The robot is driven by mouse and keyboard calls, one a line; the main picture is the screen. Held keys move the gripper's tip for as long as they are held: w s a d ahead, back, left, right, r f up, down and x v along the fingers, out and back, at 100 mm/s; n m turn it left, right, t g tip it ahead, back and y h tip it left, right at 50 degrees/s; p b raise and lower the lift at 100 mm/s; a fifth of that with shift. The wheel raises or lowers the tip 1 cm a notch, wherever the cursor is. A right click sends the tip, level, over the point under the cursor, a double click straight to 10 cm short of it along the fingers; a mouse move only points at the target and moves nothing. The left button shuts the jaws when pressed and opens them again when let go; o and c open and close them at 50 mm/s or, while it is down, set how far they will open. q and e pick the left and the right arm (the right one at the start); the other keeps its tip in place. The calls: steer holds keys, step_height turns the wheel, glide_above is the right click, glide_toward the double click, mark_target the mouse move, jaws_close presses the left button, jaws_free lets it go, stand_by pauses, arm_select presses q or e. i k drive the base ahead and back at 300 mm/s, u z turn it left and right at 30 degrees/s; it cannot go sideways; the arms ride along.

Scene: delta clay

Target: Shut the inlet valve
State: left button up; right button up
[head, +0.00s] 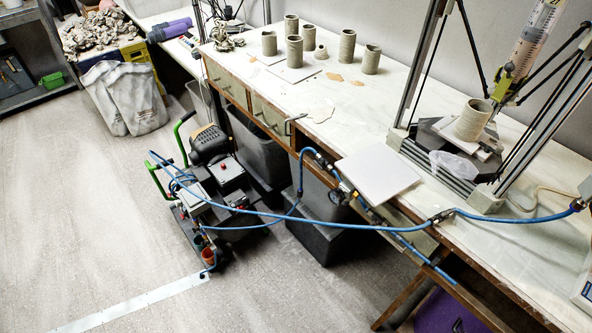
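A blue air hose (390,229) runs from the compressor (228,172) on the floor at left to the clay printer on the table at right. Along the table's front edge it carries dark fittings and a small part with a round gauge (337,196). A further dark fitting (441,216) sits on the hose nearer the printer, and a blue and dark connector (577,205) is at its right end. Which fitting is the inlet valve, and whether its handle is open or shut, is too small to tell. Neither of my grippers is in view.
The long table (335,110) holds several grey clay cylinders (294,50), a white board (377,177) at its front edge and the printer frame (440,170). Dark bins (318,238) stand below. The floor (85,210) at left is mostly clear, with a pale strip (140,303).

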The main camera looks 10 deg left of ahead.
mark_target(320, 164)
steer(key=u, duration=0.05)
steer(key=k, duration=0.35)
steer(key=z, duration=0.45)
steer(key=i, duration=1.3)
steer(key=u, duration=0.7)
